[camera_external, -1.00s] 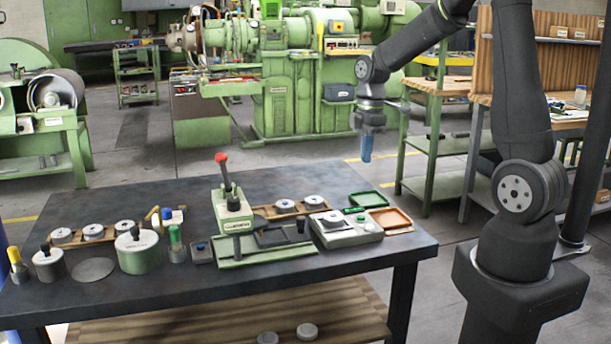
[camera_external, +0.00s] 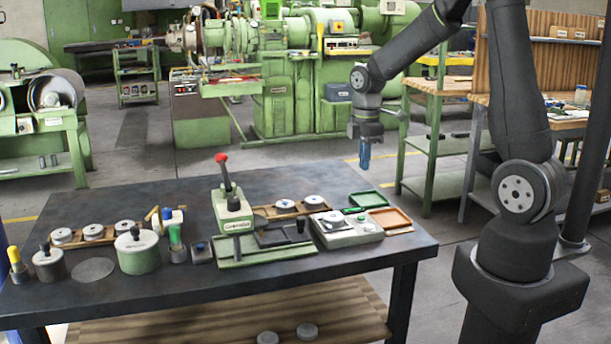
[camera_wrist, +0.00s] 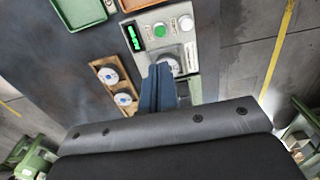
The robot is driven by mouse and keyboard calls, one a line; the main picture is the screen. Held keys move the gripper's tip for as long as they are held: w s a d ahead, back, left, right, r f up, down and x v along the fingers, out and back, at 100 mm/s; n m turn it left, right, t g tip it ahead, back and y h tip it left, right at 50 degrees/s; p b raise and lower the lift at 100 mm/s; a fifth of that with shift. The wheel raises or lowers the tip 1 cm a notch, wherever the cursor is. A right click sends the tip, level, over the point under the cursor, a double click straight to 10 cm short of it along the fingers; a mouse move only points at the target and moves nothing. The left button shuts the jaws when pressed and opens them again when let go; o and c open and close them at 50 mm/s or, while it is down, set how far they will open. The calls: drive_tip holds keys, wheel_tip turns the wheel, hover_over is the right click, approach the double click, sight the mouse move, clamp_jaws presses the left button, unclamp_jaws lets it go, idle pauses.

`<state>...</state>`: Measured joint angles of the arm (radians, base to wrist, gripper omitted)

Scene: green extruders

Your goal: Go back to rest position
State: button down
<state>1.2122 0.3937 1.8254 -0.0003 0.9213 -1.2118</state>
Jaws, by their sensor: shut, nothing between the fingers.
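My gripper (camera_external: 365,156) hangs in the air over the far right part of the dark table (camera_external: 130,305), pointing down. Its blue fingers are closed together and hold nothing. In the wrist view the shut gripper (camera_wrist: 157,88) stands in front of the scale-like device (camera_wrist: 190,22). In the outside view that device (camera_external: 352,232) lies below the gripper, with a clear gap between them.
A red-knobbed press (camera_external: 232,205) stands mid-table behind a green tray (camera_external: 270,258). Green (camera_external: 372,194) and orange (camera_external: 390,219) trays lie at the right. Several discs sit on wooden holders (camera_external: 272,213). Pots and brushes stand at the left. The air around my gripper is clear.

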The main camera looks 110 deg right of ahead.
drive_tip(key=shift+r, duration=1.6)
